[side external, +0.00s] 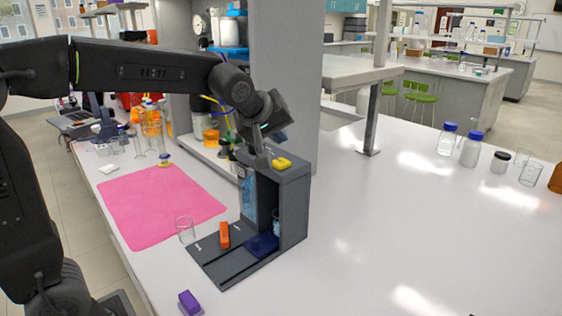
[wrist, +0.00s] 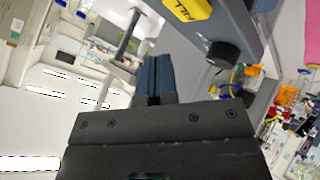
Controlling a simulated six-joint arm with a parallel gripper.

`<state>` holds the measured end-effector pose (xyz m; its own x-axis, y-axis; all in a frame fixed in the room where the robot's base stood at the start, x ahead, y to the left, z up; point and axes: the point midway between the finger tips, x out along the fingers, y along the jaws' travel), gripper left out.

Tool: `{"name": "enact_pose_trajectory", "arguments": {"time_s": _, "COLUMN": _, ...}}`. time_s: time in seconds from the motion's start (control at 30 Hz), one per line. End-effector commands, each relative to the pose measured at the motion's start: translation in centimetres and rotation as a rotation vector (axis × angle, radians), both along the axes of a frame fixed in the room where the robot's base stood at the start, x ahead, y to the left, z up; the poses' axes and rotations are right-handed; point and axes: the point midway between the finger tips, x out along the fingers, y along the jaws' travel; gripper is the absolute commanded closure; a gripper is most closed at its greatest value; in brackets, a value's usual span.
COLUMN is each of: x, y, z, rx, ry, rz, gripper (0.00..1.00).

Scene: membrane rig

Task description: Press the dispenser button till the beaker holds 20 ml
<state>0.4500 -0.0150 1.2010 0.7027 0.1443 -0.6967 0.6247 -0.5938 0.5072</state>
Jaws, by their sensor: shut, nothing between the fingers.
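The dark grey dispenser (side external: 292,205) stands on the white bench in the side view. Its yellow button (side external: 282,163) is on top; in the wrist view the button (wrist: 187,10) reads FILL, at the upper edge. My gripper (side external: 260,160) is shut and empty, just left of the button in the side view. In the wrist view its closed fingers (wrist: 158,72) are below and left of the button, apart from it in the picture. A clear beaker (side external: 185,229) stands left of the dispenser's base. Its contents look empty; no level can be read.
An orange block (side external: 224,235) and a dark blue pad (side external: 262,245) are on the dispenser base. A pink mat (side external: 160,208) lies left, a purple block (side external: 189,302) in front. A black knob (wrist: 222,54) is near the button.

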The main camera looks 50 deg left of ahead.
Motion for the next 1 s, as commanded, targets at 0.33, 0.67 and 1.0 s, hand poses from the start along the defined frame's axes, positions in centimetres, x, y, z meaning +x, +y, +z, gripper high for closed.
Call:
{"name": "enact_pose_trajectory", "arguments": {"time_s": 0.33, "x": 0.0, "y": 0.0, "z": 2.6, "rx": 0.0, "ry": -0.002, "rz": 0.001, "gripper": 1.0}}
{"name": "enact_pose_trajectory", "arguments": {"time_s": 0.67, "x": 0.0, "y": 0.0, "z": 2.7, "rx": 0.0, "ry": 0.0, "rz": 0.0, "gripper": 1.0}}
{"name": "enact_pose_trajectory", "arguments": {"time_s": 1.0, "x": -0.5, "y": -0.1, "z": 2.6, "rx": 0.01, "ry": 0.007, "rz": -0.012, "gripper": 1.0}}
